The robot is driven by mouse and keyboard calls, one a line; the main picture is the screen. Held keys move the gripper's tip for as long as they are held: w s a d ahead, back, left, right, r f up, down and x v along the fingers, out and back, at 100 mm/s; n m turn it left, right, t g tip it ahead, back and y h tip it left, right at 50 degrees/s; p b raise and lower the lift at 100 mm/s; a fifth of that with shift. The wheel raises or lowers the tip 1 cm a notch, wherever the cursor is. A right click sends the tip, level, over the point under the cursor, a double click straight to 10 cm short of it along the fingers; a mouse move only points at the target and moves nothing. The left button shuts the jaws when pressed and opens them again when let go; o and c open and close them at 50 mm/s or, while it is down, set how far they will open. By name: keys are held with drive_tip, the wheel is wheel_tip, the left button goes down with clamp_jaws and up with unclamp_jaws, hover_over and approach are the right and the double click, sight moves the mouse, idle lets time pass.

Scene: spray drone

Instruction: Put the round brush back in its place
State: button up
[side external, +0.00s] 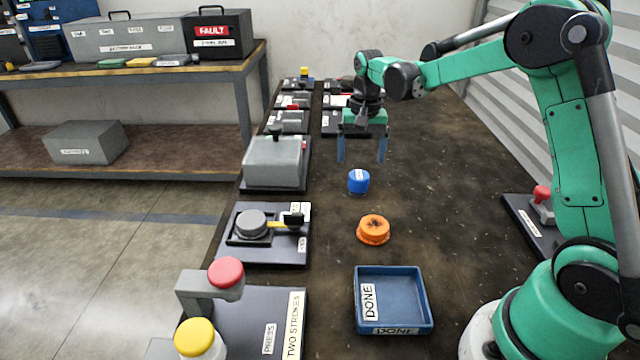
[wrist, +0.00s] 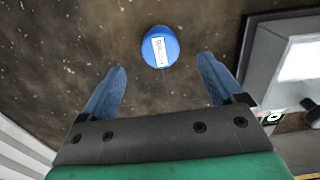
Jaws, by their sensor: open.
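My gripper (side external: 361,158) is open and empty, pointing down above the dark bench. A blue cylinder (side external: 358,182) with a small white label stands on the bench below and in front of it. In the wrist view the blue cylinder (wrist: 160,48) shows just beyond and between the fingertips, not held. I cannot tell for sure which piece is the round brush.
An orange round piece (side external: 374,230) and a blue DONE tray (side external: 428,300) stand in front of the blue cylinder. A grey box station (side external: 273,160) is to the left. Red (side external: 226,272) and yellow (side external: 194,337) buttons are at front left.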

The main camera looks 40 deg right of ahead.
sight(359, 175)
drive_tip(key=s+a+r+n+t, duration=0.3)
drive_tip(key=s+a+r+n, duration=0.15)
drive_tip(key=a+r, duration=0.35)
drive_tip(key=s+a+f+n+t, duration=0.2)
drive_tip(key=s+a+n+t, duration=0.2)
drive_tip(key=s, duration=0.3)
drive_tip(key=shift+s+a, duration=0.15)
drive_tip(key=shift+s, duration=0.15)
drive_tip(key=shift+n, duration=0.25)
